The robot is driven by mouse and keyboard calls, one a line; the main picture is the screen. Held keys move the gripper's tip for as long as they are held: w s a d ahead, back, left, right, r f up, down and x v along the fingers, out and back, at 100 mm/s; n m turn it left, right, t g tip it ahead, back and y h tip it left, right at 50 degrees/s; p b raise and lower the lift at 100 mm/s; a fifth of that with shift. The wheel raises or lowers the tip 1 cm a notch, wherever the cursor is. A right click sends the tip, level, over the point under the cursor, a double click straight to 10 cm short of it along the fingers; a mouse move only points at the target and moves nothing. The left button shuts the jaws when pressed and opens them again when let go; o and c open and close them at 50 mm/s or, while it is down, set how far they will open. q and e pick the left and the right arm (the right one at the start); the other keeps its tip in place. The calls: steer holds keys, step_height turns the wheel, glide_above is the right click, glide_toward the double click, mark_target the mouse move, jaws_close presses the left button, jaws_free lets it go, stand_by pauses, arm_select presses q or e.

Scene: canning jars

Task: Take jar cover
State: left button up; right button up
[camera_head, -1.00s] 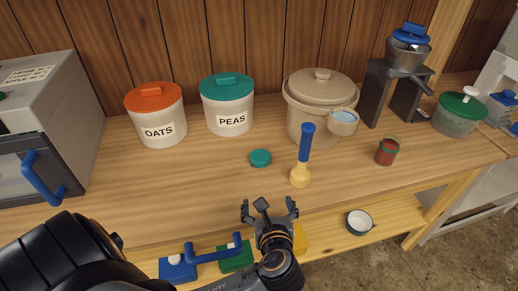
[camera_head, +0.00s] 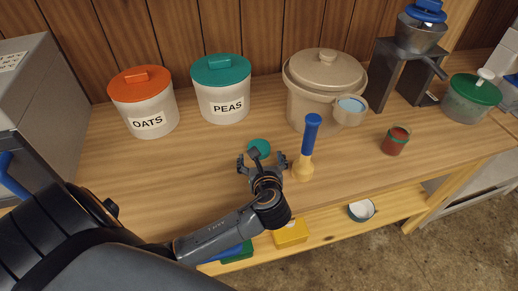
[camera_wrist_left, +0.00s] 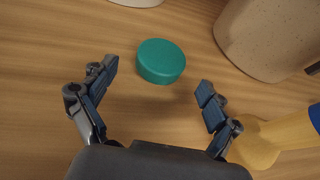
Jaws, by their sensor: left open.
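The jar cover is a small round teal lid (camera_head: 260,147) lying flat on the wooden bench, in front of the peas canister. In the left wrist view the lid (camera_wrist_left: 161,61) lies just beyond and between my fingertips, with nothing touching it. My left gripper (camera_head: 262,160) is open and empty, close in front of the lid in the head view; its spread fingers also show in the left wrist view (camera_wrist_left: 157,85). A small jar with red contents (camera_head: 396,141) stands to the right on the bench. My right gripper is not in view.
A yellow-and-blue tool (camera_head: 307,150) stands close to the right of my left gripper. The oats canister (camera_head: 147,107), peas canister (camera_head: 222,95) and large beige pot (camera_head: 312,97) stand behind. A lower shelf (camera_head: 330,225) holds a yellow block (camera_head: 291,233). Bench left of the lid is clear.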

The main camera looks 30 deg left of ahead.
mark_target(259, 147)
arm_select(q)
steer(key=shift+w+a, duration=0.15)
steer(key=shift+w, duration=0.05)
steer(key=x, duration=0.5)
steer(key=shift+r, duration=0.2)
steer(key=shift+c, duration=1)
steer(key=c, duration=0.9)
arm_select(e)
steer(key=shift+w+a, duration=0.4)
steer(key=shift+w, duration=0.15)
